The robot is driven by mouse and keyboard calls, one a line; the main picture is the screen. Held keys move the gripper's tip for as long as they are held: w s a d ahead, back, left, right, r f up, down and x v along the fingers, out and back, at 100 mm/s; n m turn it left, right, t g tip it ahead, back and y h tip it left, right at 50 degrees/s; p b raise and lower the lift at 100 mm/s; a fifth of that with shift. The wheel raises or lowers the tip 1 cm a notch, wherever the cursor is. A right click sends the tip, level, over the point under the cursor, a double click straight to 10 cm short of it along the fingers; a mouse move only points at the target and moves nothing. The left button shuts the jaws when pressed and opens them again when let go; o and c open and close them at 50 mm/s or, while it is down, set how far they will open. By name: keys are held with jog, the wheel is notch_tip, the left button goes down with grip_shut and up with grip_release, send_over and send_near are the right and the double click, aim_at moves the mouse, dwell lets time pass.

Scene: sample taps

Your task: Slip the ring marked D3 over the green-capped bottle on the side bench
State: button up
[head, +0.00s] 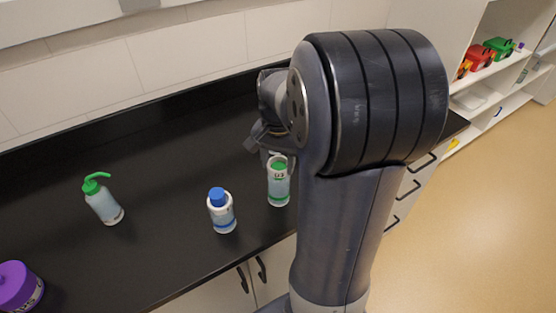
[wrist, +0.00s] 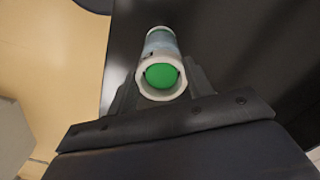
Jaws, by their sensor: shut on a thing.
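The green-capped bottle (head: 279,190) stands upright on the black side bench (head: 165,255), near its front edge. It has a pale body with a green band. My gripper (wrist: 160,92) is shut on a white ring (wrist: 146,88), one finger on each side. The green cap (wrist: 161,76) shows through the ring's opening, with the bottle body beyond it. In the head view, a dark mark like D3 shows just below the green of the cap. How far down the ring sits is hard to tell. My arm hides part of my gripper in the head view.
A blue-capped bottle (head: 222,214) stands to the left of the green-capped one. A green-topped wash bottle (head: 103,202) and a purple-lidded jar (head: 17,286) stand further left. The bench behind the bottles is clear up to the wall. Shelves (head: 490,90) stand at the right.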

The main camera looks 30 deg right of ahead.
jog(key=o, duration=1)
jog(key=shift+r, duration=0.15)
jog(key=shift+r+p, duration=2.5)
jog(key=shift+r, duration=0.35)
jog(key=shift+r, duration=0.15)
notch_tip(320, 180, up, 5)
jog(key=p, duration=0.2)
jog(key=shift+p, duration=0.4)
jog(key=shift+f, duration=0.2)
